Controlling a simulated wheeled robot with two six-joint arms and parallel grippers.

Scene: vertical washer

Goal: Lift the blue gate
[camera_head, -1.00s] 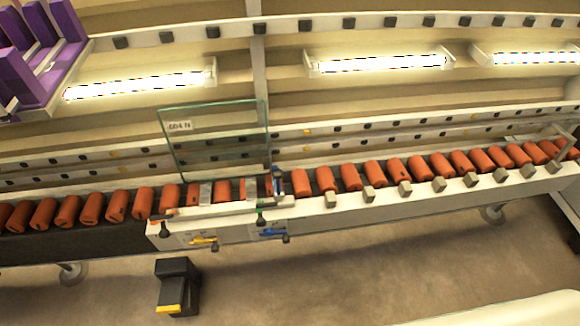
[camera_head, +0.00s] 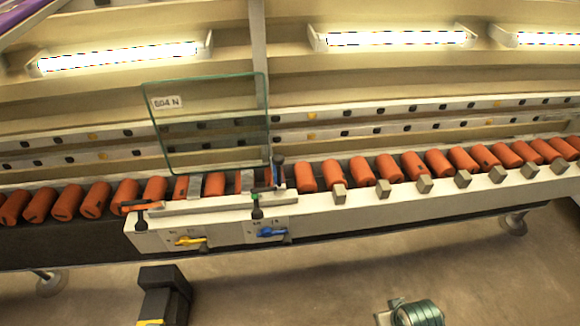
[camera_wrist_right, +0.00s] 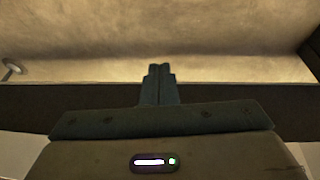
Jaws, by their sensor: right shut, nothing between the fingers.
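The blue gate (camera_head: 277,178) is a small dark blue upright piece with a black knob on top. It stands at the right end of the white control section of the conveyor, just right of the glass panel in the head view. It looks lowered among the orange rollers, though its lower part is hard to make out. My right gripper (camera_wrist_right: 160,71) shows in the right wrist view, shut and empty, above a plain floor area and apart from any object. My left gripper is not in view.
A glass panel (camera_head: 208,124) stands behind the conveyor. A yellow lever (camera_head: 190,241), a blue lever (camera_head: 271,233) and a green-and-black handle (camera_head: 257,207) are on the white section. A black pedal (camera_head: 163,292) stands on the floor.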

